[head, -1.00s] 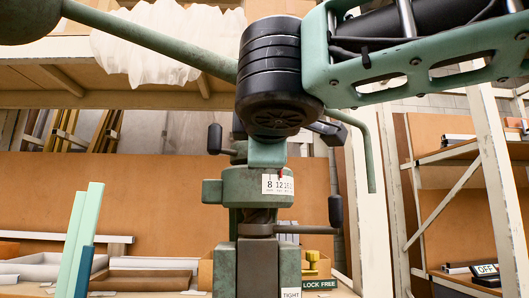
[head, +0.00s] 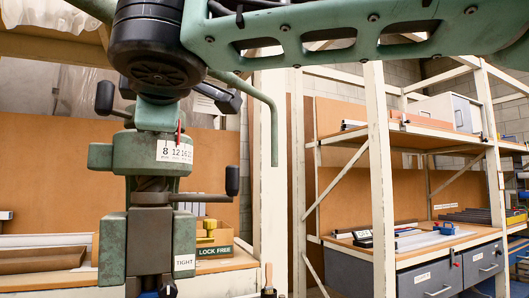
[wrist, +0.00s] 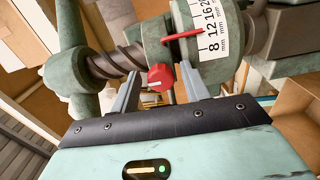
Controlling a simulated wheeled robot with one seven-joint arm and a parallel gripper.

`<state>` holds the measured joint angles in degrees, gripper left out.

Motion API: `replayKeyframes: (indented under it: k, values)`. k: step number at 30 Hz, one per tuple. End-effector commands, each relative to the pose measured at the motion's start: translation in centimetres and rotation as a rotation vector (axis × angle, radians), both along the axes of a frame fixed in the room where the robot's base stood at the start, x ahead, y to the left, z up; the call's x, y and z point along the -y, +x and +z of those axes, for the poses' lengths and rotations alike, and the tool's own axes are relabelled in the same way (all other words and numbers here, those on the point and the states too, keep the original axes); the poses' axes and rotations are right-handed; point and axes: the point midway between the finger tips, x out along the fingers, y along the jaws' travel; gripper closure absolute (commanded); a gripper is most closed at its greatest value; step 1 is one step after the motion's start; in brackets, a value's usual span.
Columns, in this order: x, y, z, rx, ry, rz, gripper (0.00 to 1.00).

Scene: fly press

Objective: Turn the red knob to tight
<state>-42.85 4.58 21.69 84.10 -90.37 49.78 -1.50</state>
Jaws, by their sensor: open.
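The red knob (wrist: 160,77) shows in the wrist view, a round red cap with a pale mark on its face. It sits beside the press's thick screw (wrist: 118,62). My gripper (wrist: 163,72) is open, with one grey finger on each side of the knob. I cannot tell whether the fingers touch it. In the head view the green press (head: 148,240) stands at the left, with a white TIGHT label (head: 184,262) low on its right side. I cannot make out the knob or my fingers in the head view.
A scale plate (head: 174,151) with a red pointer is on the press collar. A lever with a black grip (head: 232,180) sticks out to the right below it. A LOCK FREE box (head: 214,252) stands behind. Shelving with grey drawers (head: 430,280) is at the right.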

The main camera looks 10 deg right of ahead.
Motion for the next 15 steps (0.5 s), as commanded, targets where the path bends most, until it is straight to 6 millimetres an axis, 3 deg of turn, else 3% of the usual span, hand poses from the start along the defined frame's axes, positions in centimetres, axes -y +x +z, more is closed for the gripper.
replayKeyframes:
  k: [15]
  values:
    - [0.13,0.21,0.64,0.064,-0.27,-0.005,0.51]
